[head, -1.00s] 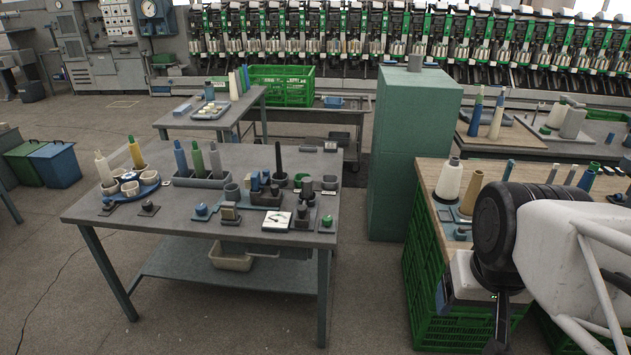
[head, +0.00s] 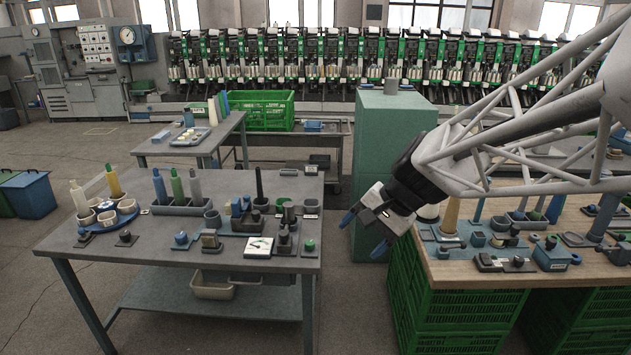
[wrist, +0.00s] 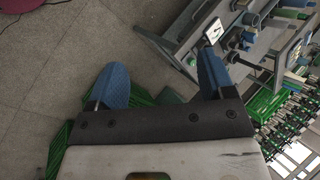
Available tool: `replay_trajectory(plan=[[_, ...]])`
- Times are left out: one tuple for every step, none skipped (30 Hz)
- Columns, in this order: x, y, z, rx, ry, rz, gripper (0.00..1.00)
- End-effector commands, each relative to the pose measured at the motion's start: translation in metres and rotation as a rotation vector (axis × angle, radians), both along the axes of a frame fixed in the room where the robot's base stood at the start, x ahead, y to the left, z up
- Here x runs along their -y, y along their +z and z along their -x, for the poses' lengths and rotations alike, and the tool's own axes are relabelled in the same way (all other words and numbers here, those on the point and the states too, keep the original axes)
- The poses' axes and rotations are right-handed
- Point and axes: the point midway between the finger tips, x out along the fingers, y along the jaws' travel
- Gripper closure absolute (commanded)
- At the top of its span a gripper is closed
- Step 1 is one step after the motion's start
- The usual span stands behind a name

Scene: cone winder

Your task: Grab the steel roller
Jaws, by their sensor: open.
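My gripper (head: 363,234) is open and empty, with its two blue fingers spread apart. It hangs in the air between the left table and the right bench, in front of the teal cabinet. I cannot pick out the steel roller for certain. Small grey and dark cylinders (head: 289,212) stand at the right end of the left table (head: 130,240), too small to tell their material. A grey tube (head: 195,185) stands in a tray there.
The teal cabinet (head: 385,130) stands behind the gripper. The right bench (head: 470,272) rests on green crates (head: 455,315) and carries small fixtures and cones. A dial board (head: 259,246) lies at the left table's front edge. Floor between the tables is free.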

Motion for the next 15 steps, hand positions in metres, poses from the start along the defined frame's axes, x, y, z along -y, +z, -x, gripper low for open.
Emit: replay_trajectory(plan=[[-0.007, -0.003, -0.014, -0.021, -0.021, -0.033, 0.25], [-0.011, -0.004, -0.021, -0.032, -0.035, -0.053, 0.25], [-0.016, -0.005, -0.031, -0.047, -0.053, -0.08, 0.25], [-0.02, -0.005, -0.039, -0.056, -0.066, -0.101, 0.25], [-0.024, -0.007, -0.046, -0.068, -0.08, -0.121, 0.25], [-0.029, -0.008, -0.057, -0.083, -0.099, -0.147, 0.25], [-0.033, -0.009, -0.064, -0.094, -0.113, -0.167, 0.25], [-0.036, -0.011, -0.072, -0.106, -0.127, -0.186, 0.25], [-0.041, -0.012, -0.082, -0.119, -0.146, -0.213, 0.25], [-0.045, -0.014, -0.09, -0.13, -0.16, -0.233, 0.25], [-0.049, -0.015, -0.098, -0.141, -0.173, -0.252, 0.25], [-0.054, -0.018, -0.108, -0.157, -0.192, -0.278, 0.25], [-0.058, -0.02, -0.116, -0.168, -0.207, -0.298, 0.25], [-0.061, -0.021, -0.123, -0.179, -0.221, -0.318, 0.25], [-0.066, -0.024, -0.134, -0.195, -0.239, -0.343, 0.25]])
